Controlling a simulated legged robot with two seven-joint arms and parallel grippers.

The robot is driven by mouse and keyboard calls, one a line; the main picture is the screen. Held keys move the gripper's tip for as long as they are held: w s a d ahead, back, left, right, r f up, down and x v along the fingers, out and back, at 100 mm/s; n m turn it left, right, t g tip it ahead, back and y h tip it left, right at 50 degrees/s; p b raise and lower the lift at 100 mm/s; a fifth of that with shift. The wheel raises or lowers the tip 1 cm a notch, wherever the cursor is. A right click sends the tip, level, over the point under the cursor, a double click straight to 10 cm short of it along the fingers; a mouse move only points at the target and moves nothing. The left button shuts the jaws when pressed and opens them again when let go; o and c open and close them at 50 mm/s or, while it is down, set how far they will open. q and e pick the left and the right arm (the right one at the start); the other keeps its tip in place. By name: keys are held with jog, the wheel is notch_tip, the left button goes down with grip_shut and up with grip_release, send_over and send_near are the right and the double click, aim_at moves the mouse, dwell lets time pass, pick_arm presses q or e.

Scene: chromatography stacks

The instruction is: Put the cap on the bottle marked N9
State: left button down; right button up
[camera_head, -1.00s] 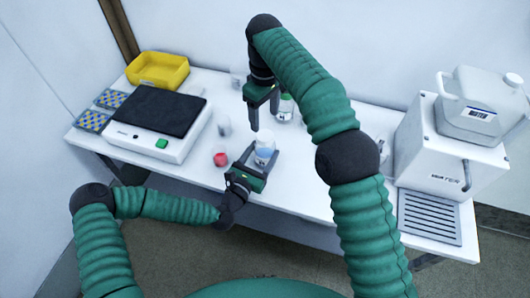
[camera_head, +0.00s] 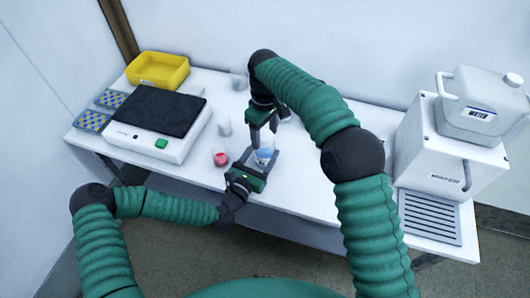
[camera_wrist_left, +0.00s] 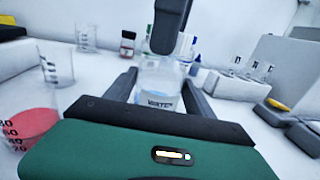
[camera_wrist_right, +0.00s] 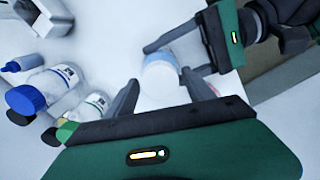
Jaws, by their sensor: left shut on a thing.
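My left gripper (camera_head: 262,160) is shut on a small clear bottle (camera_wrist_left: 160,82) with bluish contents and a white label reading something like "WATER". It stands upright near the table's front edge. From above, its round whitish top (camera_wrist_right: 160,72) shows in the right wrist view; I cannot tell whether this is a cap. My right gripper (camera_head: 264,132) is just above it, with its fingers apart on either side of the top in the right wrist view (camera_wrist_right: 163,80). A bottle with a blue cap (camera_wrist_right: 25,99) and one with a green cap (camera_wrist_right: 66,130) are nearby. I cannot read N9.
A beaker of red liquid (camera_wrist_left: 30,122) stands left of the held bottle, with empty beakers behind. A black-topped device (camera_head: 160,112), yellow bin (camera_head: 158,80) and blue-yellow racks (camera_head: 92,121) are at the left. A white machine (camera_head: 450,150) is at the right.

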jog(key=c, duration=1.2)
grip_shut()
jog(key=o, duration=1.5)
grip_release()
notch_tip(320, 180, up, 7)
jog(key=shift+w+a+r, duration=0.1)
jog(key=shift+r, duration=0.1)
pick_arm(q)
jog(key=shift+c, duration=1.3)
grip_release()
